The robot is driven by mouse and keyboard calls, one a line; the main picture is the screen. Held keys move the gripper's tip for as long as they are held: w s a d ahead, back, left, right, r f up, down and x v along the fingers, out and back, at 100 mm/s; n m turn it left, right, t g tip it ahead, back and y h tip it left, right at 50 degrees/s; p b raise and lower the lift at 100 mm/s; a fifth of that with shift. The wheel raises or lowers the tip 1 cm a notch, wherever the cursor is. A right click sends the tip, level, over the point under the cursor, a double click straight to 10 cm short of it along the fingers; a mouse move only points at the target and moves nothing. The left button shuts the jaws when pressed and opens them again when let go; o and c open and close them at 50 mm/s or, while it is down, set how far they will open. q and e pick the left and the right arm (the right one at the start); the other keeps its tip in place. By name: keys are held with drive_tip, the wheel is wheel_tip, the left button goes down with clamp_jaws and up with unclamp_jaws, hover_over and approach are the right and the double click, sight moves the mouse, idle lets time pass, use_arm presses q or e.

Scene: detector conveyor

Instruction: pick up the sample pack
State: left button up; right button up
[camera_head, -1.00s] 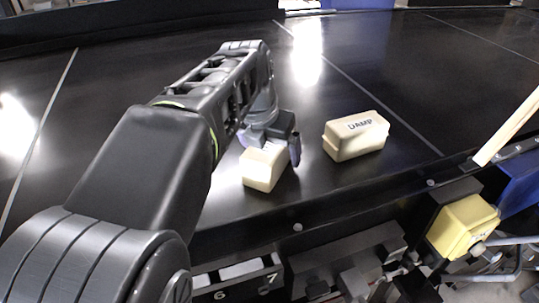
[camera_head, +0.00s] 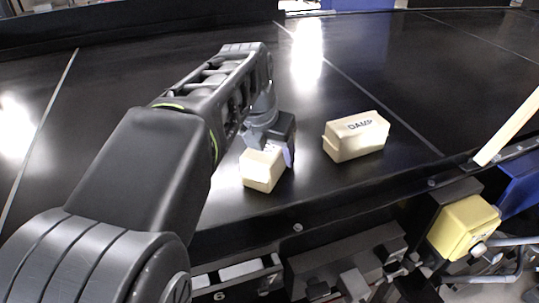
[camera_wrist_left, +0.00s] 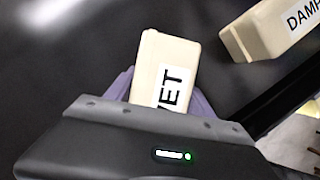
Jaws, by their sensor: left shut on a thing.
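A small cream pack (camera_head: 262,170) sits on or just above the black conveyor surface at the middle of the head view. In the left wrist view the same pack (camera_wrist_left: 168,62) shows a label whose visible letters read "ET", the rest being partly hidden by my gripper. My left gripper (camera_head: 272,145) is shut on this pack, with a purple finger on each side of it. A second cream pack labelled "DAMP" (camera_head: 356,137) lies to its right, apart from my gripper; it also shows in the left wrist view (camera_wrist_left: 262,34). My right gripper is not in view.
The black conveyor (camera_head: 150,75) is broad and mostly clear behind and left of the packs. Its front edge runs just below them. A yellow box (camera_head: 462,228) stands at the lower right, and a pale wooden bar (camera_head: 508,127) crosses the right edge.

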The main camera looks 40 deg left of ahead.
use_arm(q)
clamp_jaws()
idle(0.3)
drive_tip(key=shift+r, duration=0.15)
drive_tip(key=shift+r+p, duration=0.25)
drive_tip(key=shift+p, duration=0.05)
wheel_tip(320, 180, up, 10)
drive_tip(key=shift+f+b, duration=0.1)
drive_tip(key=shift+b, duration=0.35)
idle(0.9)
